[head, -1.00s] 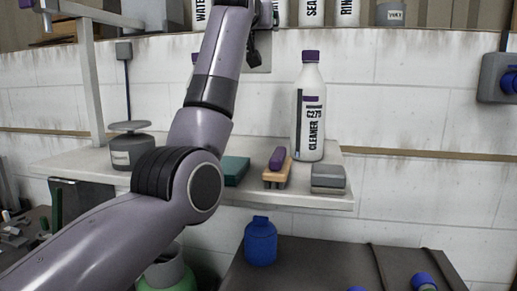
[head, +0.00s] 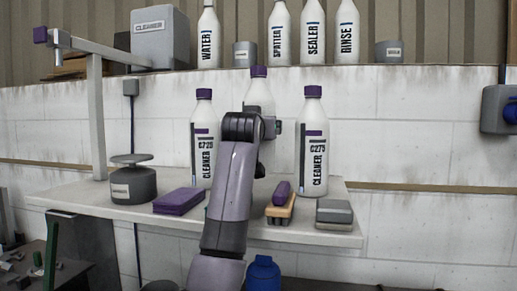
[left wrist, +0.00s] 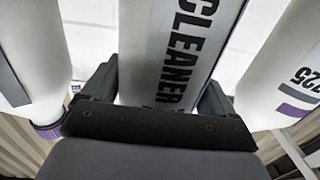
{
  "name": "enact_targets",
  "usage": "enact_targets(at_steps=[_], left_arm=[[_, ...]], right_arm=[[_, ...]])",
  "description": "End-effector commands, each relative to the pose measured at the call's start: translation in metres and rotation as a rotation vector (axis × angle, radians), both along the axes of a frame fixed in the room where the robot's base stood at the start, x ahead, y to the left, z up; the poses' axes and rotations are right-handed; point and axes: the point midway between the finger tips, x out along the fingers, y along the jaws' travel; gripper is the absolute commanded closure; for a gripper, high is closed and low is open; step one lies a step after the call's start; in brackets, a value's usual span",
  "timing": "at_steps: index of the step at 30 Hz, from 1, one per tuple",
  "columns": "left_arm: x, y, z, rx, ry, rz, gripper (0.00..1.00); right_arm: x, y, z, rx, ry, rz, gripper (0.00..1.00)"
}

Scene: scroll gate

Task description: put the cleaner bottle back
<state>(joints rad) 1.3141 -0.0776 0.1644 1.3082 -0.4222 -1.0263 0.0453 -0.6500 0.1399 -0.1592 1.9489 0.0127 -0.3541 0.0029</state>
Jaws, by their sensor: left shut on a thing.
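My left gripper (head: 262,128) is shut on a white cleaner bottle (head: 258,88) with a purple cap. In the head view it is between two similar bottles, the left cleaner bottle (head: 203,130) and the right cleaner bottle (head: 313,125). Its cap shows higher than theirs. My arm hides its lower part, so I cannot tell whether its base touches the shelf (head: 90,200). In the left wrist view the held bottle (left wrist: 165,50) is between the jaws, lettered CLEANER, with a white bottle on each side. My right gripper is not in view.
A purple sponge (head: 180,201), a brush (head: 281,208) and a grey block (head: 334,212) lie along the shelf front. A round grey scale-like canister (head: 133,182) stands at left. An upper ledge holds several white bottles, including the WATER bottle (head: 208,38). A blue bottle (head: 263,272) is below.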

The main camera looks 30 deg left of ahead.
Motion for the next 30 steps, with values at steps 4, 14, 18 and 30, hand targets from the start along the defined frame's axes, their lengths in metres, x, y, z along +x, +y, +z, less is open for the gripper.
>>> enact_targets(at_steps=[4, 14, 18, 30], left_arm=[[-0.001, 0.000, -0.006, 0.002, -0.009, 0.000, 0.76], [-0.001, 0.000, -0.042, 0.002, -0.008, 0.001, 0.76], [-0.001, 0.000, -0.044, 0.002, -0.009, 0.001, 0.76], [0.000, 0.000, -0.049, 0.000, -0.001, 0.000, 0.00]], right_arm=[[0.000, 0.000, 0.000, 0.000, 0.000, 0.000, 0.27], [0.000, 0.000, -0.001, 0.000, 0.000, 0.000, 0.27], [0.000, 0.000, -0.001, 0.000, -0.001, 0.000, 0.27], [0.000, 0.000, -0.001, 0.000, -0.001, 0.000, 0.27]])
